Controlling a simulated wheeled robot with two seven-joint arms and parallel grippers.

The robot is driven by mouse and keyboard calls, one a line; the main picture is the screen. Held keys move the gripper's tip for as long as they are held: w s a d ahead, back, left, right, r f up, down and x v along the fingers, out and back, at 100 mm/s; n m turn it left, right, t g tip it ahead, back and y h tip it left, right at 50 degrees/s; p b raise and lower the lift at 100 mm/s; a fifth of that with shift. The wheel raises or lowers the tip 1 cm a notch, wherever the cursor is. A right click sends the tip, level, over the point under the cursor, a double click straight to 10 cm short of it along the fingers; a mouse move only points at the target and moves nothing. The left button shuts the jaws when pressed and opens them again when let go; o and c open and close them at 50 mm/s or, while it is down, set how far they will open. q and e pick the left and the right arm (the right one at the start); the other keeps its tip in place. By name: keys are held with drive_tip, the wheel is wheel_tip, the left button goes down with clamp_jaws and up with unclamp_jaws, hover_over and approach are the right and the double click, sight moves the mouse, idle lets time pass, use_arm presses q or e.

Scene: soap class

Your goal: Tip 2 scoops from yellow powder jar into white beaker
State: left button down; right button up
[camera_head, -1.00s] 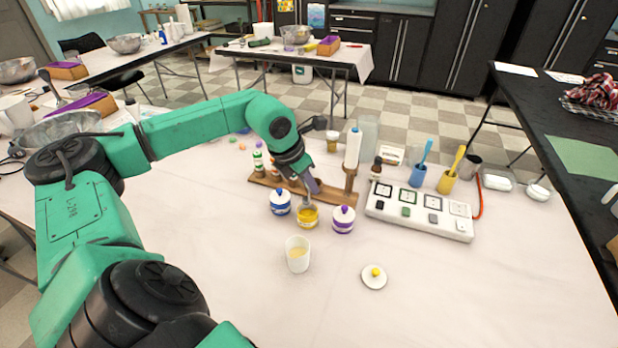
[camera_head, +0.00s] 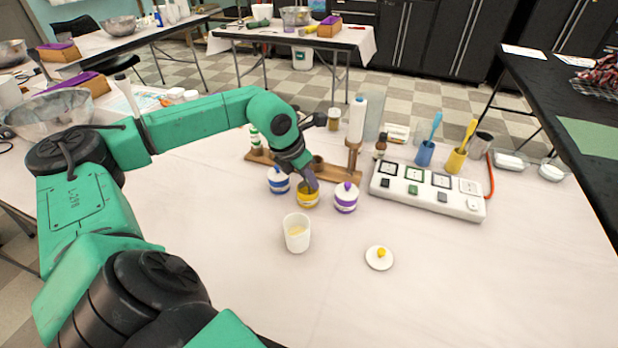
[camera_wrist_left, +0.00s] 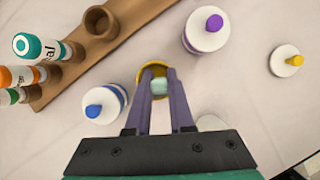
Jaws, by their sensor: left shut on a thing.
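The yellow powder jar (camera_head: 307,201) stands open between the blue jar (camera_head: 278,187) and the purple jar (camera_head: 345,204). My left gripper (camera_head: 309,186) is right over its mouth, pointing down. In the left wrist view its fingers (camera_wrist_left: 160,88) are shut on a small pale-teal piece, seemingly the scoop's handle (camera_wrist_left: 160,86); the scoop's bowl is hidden. The jar's yellow rim (camera_wrist_left: 150,68) shows around the fingertips. The white beaker (camera_head: 297,238) stands upright in front of the jar, with pale yellow stuff inside. My right gripper is not in view.
A white lid with a yellow knob (camera_head: 379,258) lies at the right front. A wooden rack (camera_head: 335,172) stands behind the jars.

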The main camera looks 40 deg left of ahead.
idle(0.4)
use_arm(q)
drive_tip(key=shift+r, duration=0.15)
wheel_tip(320, 180, up, 9)
drive_tip(key=p, duration=0.6)
drive_tip(key=shift+p, duration=0.3)
